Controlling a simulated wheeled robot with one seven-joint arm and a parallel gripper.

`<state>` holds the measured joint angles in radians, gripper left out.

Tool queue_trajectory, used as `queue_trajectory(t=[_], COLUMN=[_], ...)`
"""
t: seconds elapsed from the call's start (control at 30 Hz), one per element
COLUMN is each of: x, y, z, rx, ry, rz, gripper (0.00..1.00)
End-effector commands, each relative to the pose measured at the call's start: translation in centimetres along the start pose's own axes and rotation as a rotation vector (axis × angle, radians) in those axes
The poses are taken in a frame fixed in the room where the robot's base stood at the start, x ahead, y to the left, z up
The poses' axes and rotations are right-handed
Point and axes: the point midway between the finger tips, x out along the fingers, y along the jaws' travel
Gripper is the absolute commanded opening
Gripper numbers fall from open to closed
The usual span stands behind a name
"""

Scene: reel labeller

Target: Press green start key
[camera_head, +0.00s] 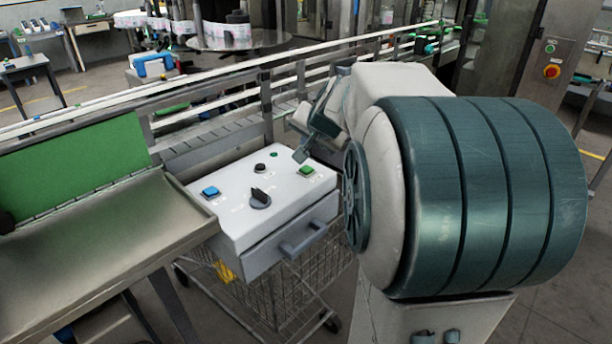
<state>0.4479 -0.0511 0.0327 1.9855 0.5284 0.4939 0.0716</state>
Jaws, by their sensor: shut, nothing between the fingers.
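The green start key (307,170) is a small square button at the right of the white control box (240,215). The box top also carries a blue key (211,191), a black rotary knob (260,199), a small dark knob (260,168) and a small green round light (274,154). My gripper (301,156) is shut and empty, with its tips pointing down just behind and slightly left of the green key. I cannot tell whether the tips touch the box top. My arm hides the area to the right of the box.
A conveyor with rails (230,88) runs behind the box. A metal tray (90,235) with a green panel (75,170) stands at left. A wire cart (285,295) is below the box. A red emergency stop (552,72) is on a post at far right.

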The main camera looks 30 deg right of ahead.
Motion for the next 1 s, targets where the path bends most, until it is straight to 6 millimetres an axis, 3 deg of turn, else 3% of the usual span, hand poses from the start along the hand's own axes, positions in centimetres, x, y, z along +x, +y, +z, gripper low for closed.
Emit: queue_trajectory(t=[0.1,0.3,1.0], x=[1.8,2.9,3.0], y=[1.3,2.1,2.2], z=[1.3,2.1,2.2], rx=[0.0,-0.001,-0.001], ry=[-0.002,-0.001,-0.001], rz=[0.001,0.0,0.0], gripper=[0.0,0.0,0.0])
